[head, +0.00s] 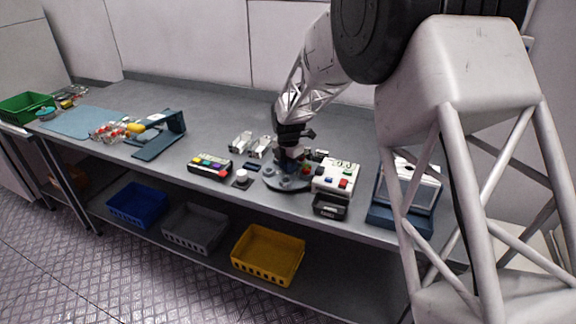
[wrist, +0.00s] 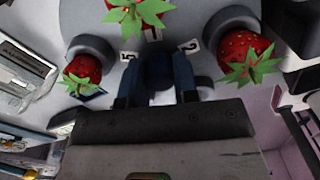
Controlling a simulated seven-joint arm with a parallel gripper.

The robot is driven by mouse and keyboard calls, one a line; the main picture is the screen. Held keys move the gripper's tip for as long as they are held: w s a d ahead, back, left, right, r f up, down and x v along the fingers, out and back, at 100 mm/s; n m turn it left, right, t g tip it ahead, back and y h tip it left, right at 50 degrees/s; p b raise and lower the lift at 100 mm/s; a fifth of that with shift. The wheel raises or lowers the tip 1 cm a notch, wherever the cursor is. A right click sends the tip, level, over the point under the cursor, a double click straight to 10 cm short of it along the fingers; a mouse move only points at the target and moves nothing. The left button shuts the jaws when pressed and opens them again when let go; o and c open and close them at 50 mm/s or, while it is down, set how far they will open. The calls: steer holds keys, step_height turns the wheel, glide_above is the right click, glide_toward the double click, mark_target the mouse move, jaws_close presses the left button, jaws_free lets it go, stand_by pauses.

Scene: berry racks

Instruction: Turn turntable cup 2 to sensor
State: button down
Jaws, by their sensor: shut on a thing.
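The turntable (head: 284,184) is a round grey disc on the bench, partly hidden under my arm in the head view. In the wrist view its pale disc (wrist: 92,20) carries grey cups with red strawberries and small number labels. The right cup (wrist: 214,38) holds a strawberry (wrist: 245,48), and the label (wrist: 188,46) beside it appears to read 2. Another strawberry (wrist: 84,68) sits in the left cup (wrist: 96,45), and one (wrist: 138,12) shows at the top edge. My gripper (wrist: 156,84) is shut on a dark blue knob (wrist: 157,66) at the turntable's middle. The sensor cannot be told for certain.
A white box with coloured buttons (head: 336,177) and a dark tray (head: 331,205) stand close right of the turntable. A button panel (head: 210,166) and a small white knob (head: 241,176) are to its left. Bins stand on the lower shelf.

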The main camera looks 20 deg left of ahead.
stand_by(0.4)
steer(key=c, duration=0.9)
jaws_free()
steer(key=shift+o, duration=0.2)
steer(key=shift+r, duration=0.1)
steer(key=shift+r, duration=3.85)
steer(key=shift+r, duration=0.1)
step_height(320, 180, up, 11)
